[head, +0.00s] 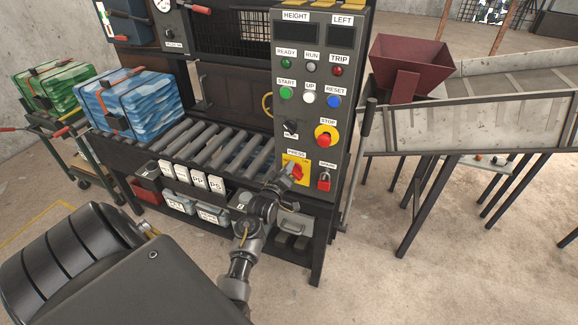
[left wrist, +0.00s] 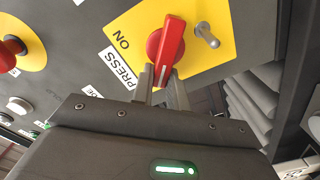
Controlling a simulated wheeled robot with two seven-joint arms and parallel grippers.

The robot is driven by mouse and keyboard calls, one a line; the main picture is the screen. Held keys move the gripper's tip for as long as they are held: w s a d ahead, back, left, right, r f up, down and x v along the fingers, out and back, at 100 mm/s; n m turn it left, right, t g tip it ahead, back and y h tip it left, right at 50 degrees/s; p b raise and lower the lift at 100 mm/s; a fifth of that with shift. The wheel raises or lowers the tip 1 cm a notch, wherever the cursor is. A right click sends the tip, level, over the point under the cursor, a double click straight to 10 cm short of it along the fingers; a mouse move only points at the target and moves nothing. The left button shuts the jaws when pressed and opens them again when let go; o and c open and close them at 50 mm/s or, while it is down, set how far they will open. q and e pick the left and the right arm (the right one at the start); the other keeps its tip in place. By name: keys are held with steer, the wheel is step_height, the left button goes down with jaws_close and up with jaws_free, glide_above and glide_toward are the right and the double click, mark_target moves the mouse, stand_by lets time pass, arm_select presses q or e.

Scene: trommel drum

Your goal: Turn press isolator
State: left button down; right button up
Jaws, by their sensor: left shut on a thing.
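The press isolator is a red rotary handle (head: 297,172) on a yellow plate, low on the dark control panel (head: 318,110). In the left wrist view the red handle (left wrist: 168,48) stands nearly upright in the picture on its yellow plate (left wrist: 205,62), with a white mark on its lower end. "ON" and "PRESS" labels show to its left. My left gripper (head: 287,178) reaches up to the plate from below. In the left wrist view its fingers (left wrist: 164,80) are shut on the handle's lower end. My right gripper is not in view.
A red padlock-like part (head: 324,181) sits right of the isolator, with the yellow-ringed stop button (head: 327,134) above. A small metal toggle (left wrist: 206,34) is beside the handle. A roller conveyor (head: 215,145) with a blue bale (head: 130,103) lies left; a red hopper (head: 410,65) stands right.

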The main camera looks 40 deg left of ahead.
arm_select(q)
steer(key=shift+a+f+n+p, duration=0.1)
steer(key=shift+f+n+p, duration=0.25)
steer(key=shift+n, duration=1)
steer(key=shift+a+f+n+p, duration=0.15)
steer(key=shift+n+p, duration=0.45)
steer(key=shift+n, duration=0.8)
steer(key=shift+a+f+n+p, duration=0.1)
steer(key=shift+f+n+p, duration=0.3)
steer(key=shift+n, duration=0.95)
steer(key=c, duration=1.4)
jaws_free()
steer(key=shift+s, duration=0.1)
steer(key=b+v, duration=0.1)
steer(key=v, duration=0.9)
steer(key=shift+s+d, duration=0.25)
steer(key=shift+s, duration=0.05)
